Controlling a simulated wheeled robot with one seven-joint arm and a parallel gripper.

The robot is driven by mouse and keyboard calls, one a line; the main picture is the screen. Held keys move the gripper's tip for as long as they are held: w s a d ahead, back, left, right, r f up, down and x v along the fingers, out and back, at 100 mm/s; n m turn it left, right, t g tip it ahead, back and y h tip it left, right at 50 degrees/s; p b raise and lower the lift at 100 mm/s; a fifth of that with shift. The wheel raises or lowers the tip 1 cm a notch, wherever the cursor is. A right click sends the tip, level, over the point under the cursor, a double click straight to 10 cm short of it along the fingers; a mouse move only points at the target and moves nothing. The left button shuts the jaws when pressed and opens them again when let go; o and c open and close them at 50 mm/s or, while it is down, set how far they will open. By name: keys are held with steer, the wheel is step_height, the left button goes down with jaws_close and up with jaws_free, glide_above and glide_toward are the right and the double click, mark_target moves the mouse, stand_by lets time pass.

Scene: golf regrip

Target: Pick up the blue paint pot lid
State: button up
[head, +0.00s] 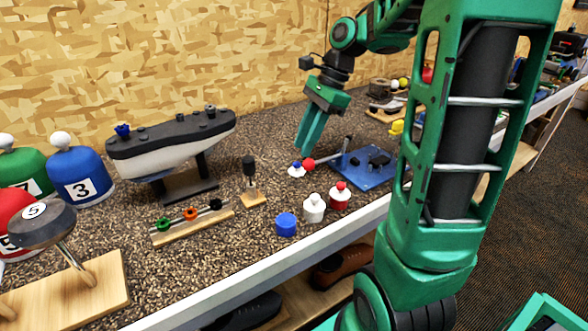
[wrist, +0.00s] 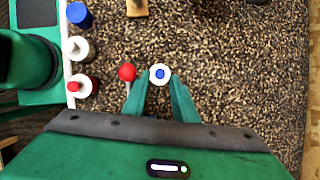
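The blue paint pot lid appears to be the small white disc with a blue knob (head: 296,170), lying on the speckled bench top. It also shows in the wrist view (wrist: 160,74), in line with the gap between my fingertips. My gripper (head: 303,150) points down just above the lid, open and empty, with a finger to either side in the wrist view (wrist: 159,84). A blue pot (head: 286,225) stands near the bench's front edge, with no knob visible on top.
A red ball (head: 309,163) on a rod is close beside the lid, by a blue plate fixture (head: 362,176). A white-topped pot (head: 313,210) and a red-topped pot (head: 339,197) stand near the front edge. A model ship (head: 175,145) is at left.

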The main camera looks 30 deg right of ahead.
mark_target(297, 162)
steer(key=x, duration=0.5)
steer(key=shift+w+d+f, duration=0.1)
steer(key=shift+d, duration=0.2)
jaws_close()
